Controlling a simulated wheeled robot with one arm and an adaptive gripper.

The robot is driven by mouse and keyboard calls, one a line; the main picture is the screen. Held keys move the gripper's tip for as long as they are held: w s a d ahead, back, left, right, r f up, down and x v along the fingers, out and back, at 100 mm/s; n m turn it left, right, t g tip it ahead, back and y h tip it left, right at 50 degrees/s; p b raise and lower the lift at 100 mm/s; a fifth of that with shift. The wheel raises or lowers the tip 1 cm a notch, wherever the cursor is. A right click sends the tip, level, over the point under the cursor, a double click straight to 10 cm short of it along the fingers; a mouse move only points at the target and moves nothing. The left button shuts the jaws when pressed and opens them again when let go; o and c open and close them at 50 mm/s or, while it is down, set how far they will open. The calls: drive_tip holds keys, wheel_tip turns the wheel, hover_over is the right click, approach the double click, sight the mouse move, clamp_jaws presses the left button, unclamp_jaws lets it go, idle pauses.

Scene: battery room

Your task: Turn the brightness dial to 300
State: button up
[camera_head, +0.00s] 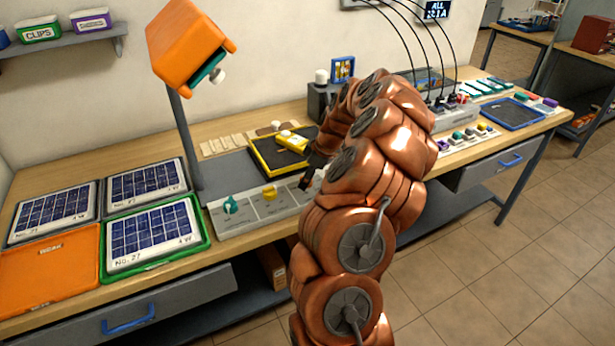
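A grey control panel (250,213) lies along the front of the workbench, left of my arm. It carries a teal dial (231,205) at its left and a yellow dial (270,193) near its middle. The panel markings are too small to read, so I cannot tell which dial is for brightness or its setting. My gripper (311,174) is over the right part of the panel, right of the yellow dial and apart from it. Its dark fingers are partly hidden by my arm, and I cannot tell how far apart they are. The panel's right end is hidden.
An orange lamp head (187,50) stands on a post behind the panel. Solar panels (152,235) and an orange mat (50,275) lie at left. A black tray (262,165) with a yellow device (292,141) is behind. More trays and switches (465,135) are at right.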

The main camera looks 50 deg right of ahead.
drive_tip(key=c, duration=0.9)
drive_tip(key=shift+f+b, duration=0.1)
drive_tip(key=shift+b, duration=0.3)
